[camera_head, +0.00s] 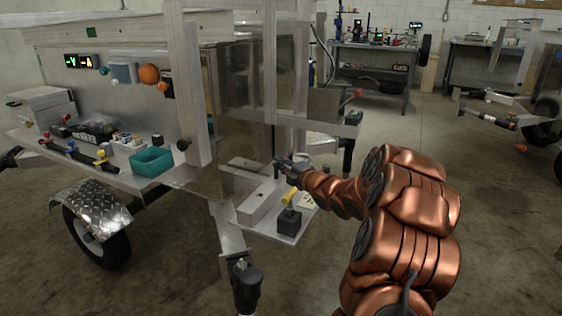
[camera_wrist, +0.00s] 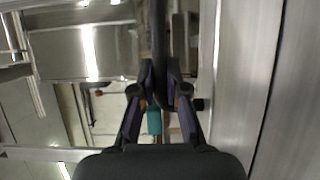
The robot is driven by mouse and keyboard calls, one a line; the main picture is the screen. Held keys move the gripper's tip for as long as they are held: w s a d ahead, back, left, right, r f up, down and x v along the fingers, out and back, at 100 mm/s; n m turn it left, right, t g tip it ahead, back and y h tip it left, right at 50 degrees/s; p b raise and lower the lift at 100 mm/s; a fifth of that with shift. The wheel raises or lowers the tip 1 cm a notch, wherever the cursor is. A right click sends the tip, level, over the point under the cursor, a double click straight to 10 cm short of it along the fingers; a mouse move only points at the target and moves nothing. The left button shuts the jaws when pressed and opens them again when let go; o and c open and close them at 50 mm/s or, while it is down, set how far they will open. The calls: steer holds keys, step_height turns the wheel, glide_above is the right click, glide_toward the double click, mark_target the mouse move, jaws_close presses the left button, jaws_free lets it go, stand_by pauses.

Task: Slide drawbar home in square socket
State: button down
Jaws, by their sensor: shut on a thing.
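My gripper (camera_head: 284,165) is at the trailer's front end, over the small aluminium shelf. In the wrist view its two fingers (camera_wrist: 160,92) are closed around a dark, narrow bar (camera_wrist: 159,40), which runs up the picture from between them. Whether this bar is the drawbar I cannot tell. In the head view my gripper and the upright trailer post crowd the held part, so its ends are hidden. The square socket cannot be made out clearly in either view. A pale rectangular aluminium block (camera_head: 262,201) lies on the shelf, left of and below my gripper.
A black block (camera_head: 289,222) with a yellow piece above it stands on the shelf's front edge. The trailer deck at left holds a teal bin (camera_head: 151,161) and several small items. A workbench (camera_head: 375,62) stands behind.

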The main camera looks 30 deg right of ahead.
stand_by(0.3)
steer(key=c, duration=1.2)
jaws_free()
steer(key=s+p, duration=0.1)
steer(key=s, duration=0.1)
steer(key=s+d+p, duration=0.1)
steer(key=s, duration=0.2)
steer(key=shift+s+r, duration=0.2)
steer(key=shift+s, duration=0.1)
steer(key=shift+s+d+f, duration=0.1)
steer(key=shift+s, duration=1)
